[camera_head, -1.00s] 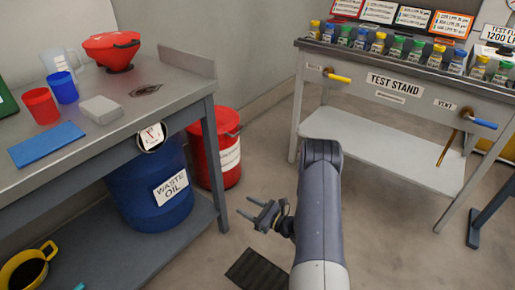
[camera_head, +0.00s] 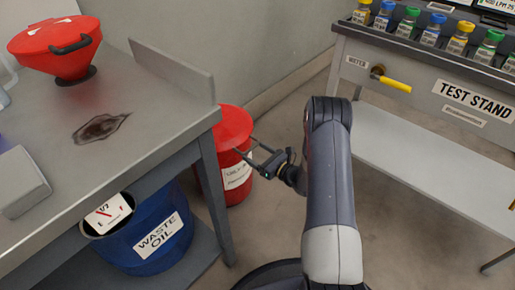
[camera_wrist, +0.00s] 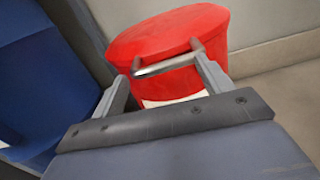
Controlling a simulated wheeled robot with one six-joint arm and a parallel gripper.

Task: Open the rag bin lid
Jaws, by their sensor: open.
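The red rag bin (camera_head: 238,178) stands on the floor beyond the workbench's right end, with a white label on its side. Its red lid (camera_head: 228,124) is shut; it also fills the upper middle of the wrist view (camera_wrist: 165,32). A metal bar handle (camera_wrist: 168,65) sits at the lid's front edge. My gripper (camera_head: 244,150) is open in front of the bin, at about the lid's height. In the wrist view my gripper (camera_wrist: 166,56) has its fingertips near the two ends of the handle. I cannot tell whether they touch it.
The workbench (camera_head: 165,85) with a red funnel (camera_head: 60,45) stands at left. A blue waste oil drum (camera_head: 150,235) is under it, left of the bin. The test stand (camera_head: 435,95) is at right. Open floor lies between bench and stand.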

